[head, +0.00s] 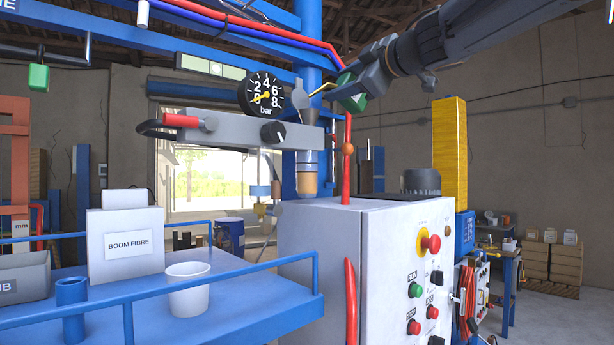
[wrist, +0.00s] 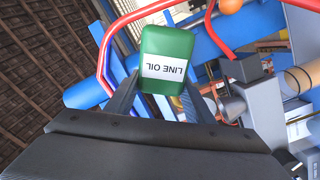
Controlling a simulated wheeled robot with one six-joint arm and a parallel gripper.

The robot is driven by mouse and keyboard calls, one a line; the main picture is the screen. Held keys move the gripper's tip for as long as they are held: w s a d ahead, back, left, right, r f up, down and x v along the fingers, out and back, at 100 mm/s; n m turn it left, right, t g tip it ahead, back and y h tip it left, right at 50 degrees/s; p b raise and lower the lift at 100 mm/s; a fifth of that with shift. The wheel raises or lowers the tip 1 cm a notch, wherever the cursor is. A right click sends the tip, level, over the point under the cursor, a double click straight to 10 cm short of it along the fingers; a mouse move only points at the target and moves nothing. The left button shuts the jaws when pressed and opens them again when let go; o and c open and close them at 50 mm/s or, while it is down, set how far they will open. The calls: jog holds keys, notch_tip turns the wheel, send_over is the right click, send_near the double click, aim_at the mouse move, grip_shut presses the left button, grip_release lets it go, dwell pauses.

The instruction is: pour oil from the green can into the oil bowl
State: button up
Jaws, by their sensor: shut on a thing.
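My gripper (head: 362,80) is shut on the green can (head: 351,97), high up beside the blue post. The can is tilted, and its thin yellow spout (head: 323,89) points left, close above a grey funnel-shaped piece (head: 309,116). Below the grey housing hangs the oil bowl (head: 307,180), a small clear cup with amber liquid in its lower part. No stream of oil can be made out. In the wrist view the can (wrist: 167,60) sits between the fingers, with its LINE OIL label upside down.
A white control cabinet (head: 375,235) stands below. A white cup (head: 188,296) is on the blue table.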

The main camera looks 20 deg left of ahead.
aim_at(346, 102)
dwell(0.3)
jog(key=m, duration=0.1)
jog(key=f+m, duration=0.1)
jog(key=m, duration=0.1)
jog(key=f+m, duration=0.1)
jog(key=shift+w+d+f, duration=0.2)
jog(key=shift+w+f, duration=0.05)
jog(key=m, duration=0.1)
jog(key=f+m, duration=0.1)
jog(key=m, duration=0.1)
jog(key=shift+w+d+f, duration=0.1)
jog(key=shift+w+d, duration=0.05)
jog(key=m, duration=0.2)
jog(key=s+m, duration=0.1)
jog(key=m, duration=0.1)
jog(key=shift+a+f, duration=0.2)
jog(key=shift+a, duration=0.15)
